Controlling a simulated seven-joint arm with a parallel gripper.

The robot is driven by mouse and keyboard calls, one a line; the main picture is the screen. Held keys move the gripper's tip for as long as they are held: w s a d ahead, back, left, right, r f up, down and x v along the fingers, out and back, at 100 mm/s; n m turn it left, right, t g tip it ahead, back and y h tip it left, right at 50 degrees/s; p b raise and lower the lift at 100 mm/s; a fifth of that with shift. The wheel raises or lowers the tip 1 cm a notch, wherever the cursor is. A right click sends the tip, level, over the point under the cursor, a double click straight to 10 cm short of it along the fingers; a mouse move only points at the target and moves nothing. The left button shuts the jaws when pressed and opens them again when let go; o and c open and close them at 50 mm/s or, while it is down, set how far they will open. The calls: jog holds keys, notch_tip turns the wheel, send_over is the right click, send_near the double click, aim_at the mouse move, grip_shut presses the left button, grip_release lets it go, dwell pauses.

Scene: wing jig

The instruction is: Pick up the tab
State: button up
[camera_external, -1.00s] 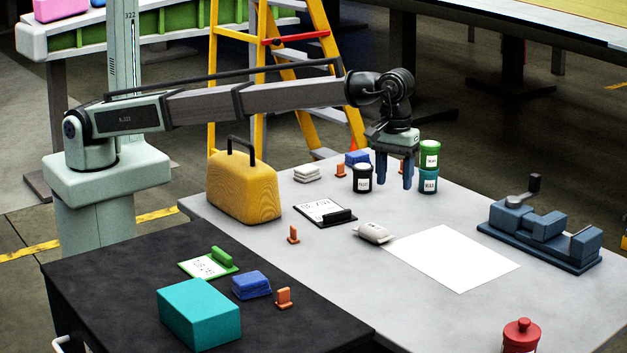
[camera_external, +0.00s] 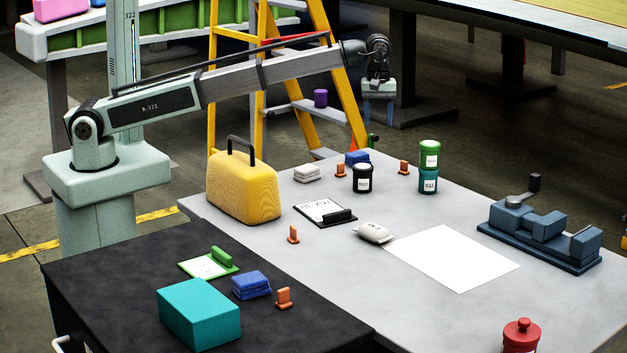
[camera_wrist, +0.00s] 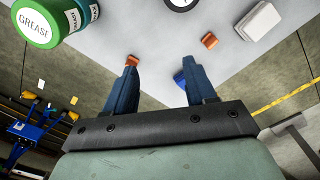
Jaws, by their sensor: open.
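Several small orange tabs are in view, and I cannot tell which one the task means. One orange tab (camera_external: 404,168) stands at the table's far edge, left of the stacked cans. Another tab (camera_external: 340,170) is by the black-lidded can, a third tab (camera_external: 293,235) is in front of the clipboard, and another tab (camera_external: 284,298) is on the black table. My gripper (camera_external: 378,121) is open and empty, raised beyond the far edge, fingers down. In the wrist view one tab (camera_wrist: 209,41) shows clear of the fingers (camera_wrist: 160,70); another orange piece (camera_wrist: 131,60) shows by the left fingertip.
Stacked green and teal cans (camera_external: 429,155), a black-lidded can (camera_external: 362,178), a blue cloth (camera_external: 357,158) and a white stack (camera_external: 307,173) stand near the tabs. A yellow ladder (camera_external: 345,95) stands behind. A blue vise (camera_external: 545,230) is at right.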

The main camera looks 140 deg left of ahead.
jog(key=s, duration=0.6)
jog(key=m, duration=0.4)
send_over(341, 163)
notch_tip(341, 163, down, 2)
jog(key=s+m, duration=0.1)
jog(key=m, duration=0.4)
jog(key=f, duration=0.8)
jog(key=shift+d+f, duration=0.2)
jog(key=shift+f, duration=0.2)
jog(key=shift+w+a+f, duration=0.1)
jog(key=shift+w+f, duration=0.1)
jog(key=shift+f, duration=1.2)
jog(key=shift+w+a+f, duration=0.1)
jog(key=shift+w+f, duration=0.1)
jog(key=shift+f, duration=1.15)
grip_shut()
